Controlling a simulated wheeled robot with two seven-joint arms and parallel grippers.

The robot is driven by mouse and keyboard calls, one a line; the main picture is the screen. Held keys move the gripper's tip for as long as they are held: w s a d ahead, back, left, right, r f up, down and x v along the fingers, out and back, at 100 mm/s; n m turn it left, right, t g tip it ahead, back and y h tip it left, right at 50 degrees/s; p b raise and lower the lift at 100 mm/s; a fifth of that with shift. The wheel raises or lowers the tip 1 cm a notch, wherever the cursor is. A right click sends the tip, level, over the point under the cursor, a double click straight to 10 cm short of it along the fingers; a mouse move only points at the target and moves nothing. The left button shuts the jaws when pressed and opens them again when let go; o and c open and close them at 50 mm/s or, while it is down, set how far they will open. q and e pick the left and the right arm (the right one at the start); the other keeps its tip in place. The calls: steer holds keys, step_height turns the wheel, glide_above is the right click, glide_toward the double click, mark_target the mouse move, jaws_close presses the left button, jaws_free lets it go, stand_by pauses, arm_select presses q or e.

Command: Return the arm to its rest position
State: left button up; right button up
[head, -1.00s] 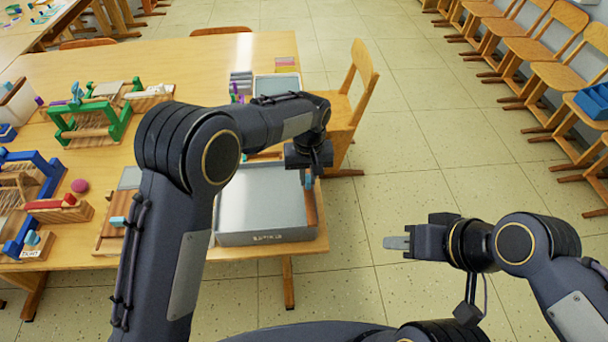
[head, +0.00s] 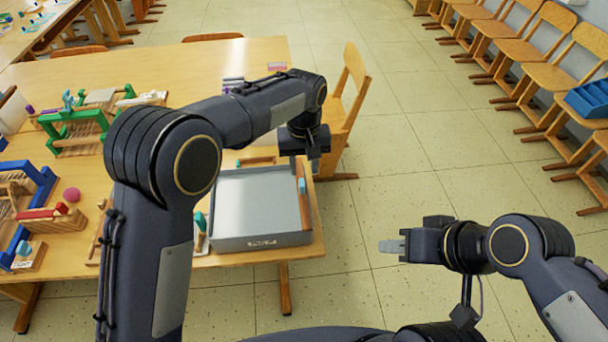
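My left arm comes in from the lower left and reaches over the wooden table. Its gripper (head: 303,160) points down above the back right corner of a grey tray (head: 262,239); its fingers are mostly hidden, so I cannot tell whether they are open. My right gripper (head: 391,246) is over the floor, right of the table, pointing left.
The wooden table (head: 150,70) carries a green wooden frame (head: 75,131), a blue frame (head: 40,190) and a pink ball (head: 71,194). A wooden chair (head: 348,100) stands at its right edge. Chairs line the right wall; the floor between is clear.

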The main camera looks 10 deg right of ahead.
arm_select(q)
steer(key=shift+r, duration=1)
steer(key=shift+a+r, duration=0.15)
steer(key=shift+a, duration=0.1)
steer(key=s+a+r+h, duration=0.1)
steer(key=s+a+r, duration=0.2)
steer(key=a, duration=0.4)
steer(key=s+a+r+n+t+h, duration=0.1)
steer(key=s+a+r, duration=0.2)
steer(key=a, duration=0.4)
steer(key=s+a+r+h, duration=0.1)
steer(key=s+a+r, duration=0.25)
steer(key=a, duration=0.35)
steer(key=s+a+f+t, duration=0.2)
steer(key=s+a, duration=0.1)
steer(key=s, duration=0.6)
steer(key=s+a+f+n+t, duration=0.1)
steer(key=s+a, duration=0.3)
steer(key=s, duration=0.4)
steer(key=shift+s+a+f+t+h, duration=0.2)
steer(key=shift+s+f+t+h, duration=0.2)
steer(key=shift+f+t, duration=0.35)
